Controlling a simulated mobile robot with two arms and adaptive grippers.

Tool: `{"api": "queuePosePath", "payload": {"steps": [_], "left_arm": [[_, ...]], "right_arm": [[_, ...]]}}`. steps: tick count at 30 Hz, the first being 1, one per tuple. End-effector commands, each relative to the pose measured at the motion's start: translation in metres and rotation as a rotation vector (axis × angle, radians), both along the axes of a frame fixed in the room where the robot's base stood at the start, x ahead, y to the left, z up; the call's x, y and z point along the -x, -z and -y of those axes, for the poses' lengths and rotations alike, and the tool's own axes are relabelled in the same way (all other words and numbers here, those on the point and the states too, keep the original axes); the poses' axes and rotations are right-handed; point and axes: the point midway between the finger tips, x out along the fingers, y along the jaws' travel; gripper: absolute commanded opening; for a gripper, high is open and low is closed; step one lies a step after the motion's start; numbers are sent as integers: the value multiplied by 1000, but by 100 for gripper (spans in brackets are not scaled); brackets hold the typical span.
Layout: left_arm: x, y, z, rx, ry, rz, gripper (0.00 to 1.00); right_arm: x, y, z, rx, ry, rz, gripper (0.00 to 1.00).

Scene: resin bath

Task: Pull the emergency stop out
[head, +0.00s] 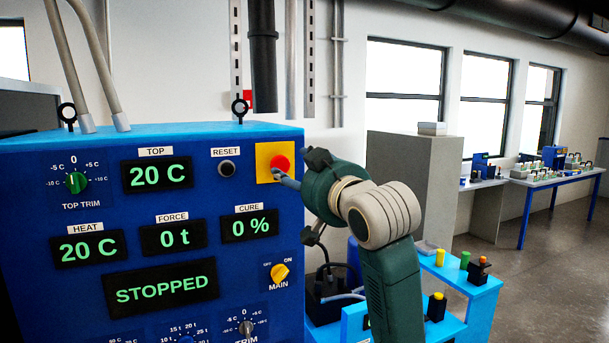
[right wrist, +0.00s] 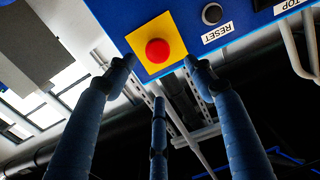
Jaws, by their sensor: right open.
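The emergency stop is a red mushroom button (head: 281,163) on a yellow square plate (head: 263,162) at the upper right of the blue control panel (head: 120,215). In the right wrist view the red button (right wrist: 157,51) sits on its yellow plate (right wrist: 141,34) ahead of the fingers. My right gripper (head: 285,178) is at the panel's right edge beside the button. Its fingers (right wrist: 158,70) are spread open on either side of the button, with nothing between them. I cannot tell whether a fingertip touches the plate. The panel display (head: 160,288) reads STOPPED. My left gripper is not in view.
A black RESET button (head: 227,168) is left of the stop. A yellow MAIN switch (head: 280,272) and several dials are below. A blue bench (head: 455,290) with small coloured parts stands at the lower right. Open floor (head: 540,245) lies farther right.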

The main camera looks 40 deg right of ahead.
Motion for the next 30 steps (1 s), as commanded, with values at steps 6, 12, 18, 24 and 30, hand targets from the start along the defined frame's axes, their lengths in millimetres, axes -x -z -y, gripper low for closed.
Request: {"api": "queuePosePath", "payload": {"steps": [6,12,18,24,30], "left_arm": [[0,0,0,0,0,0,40],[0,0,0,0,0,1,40],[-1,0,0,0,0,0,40],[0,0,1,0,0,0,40],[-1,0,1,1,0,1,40]], "right_arm": [[28,-1,-7,0,1,2,54],[33,0,-8,-1,0,1,54],[33,0,-8,-1,0,1,54],[33,0,-8,0,0,1,54],[23,32,-16,7,-12,-59,54]]}}
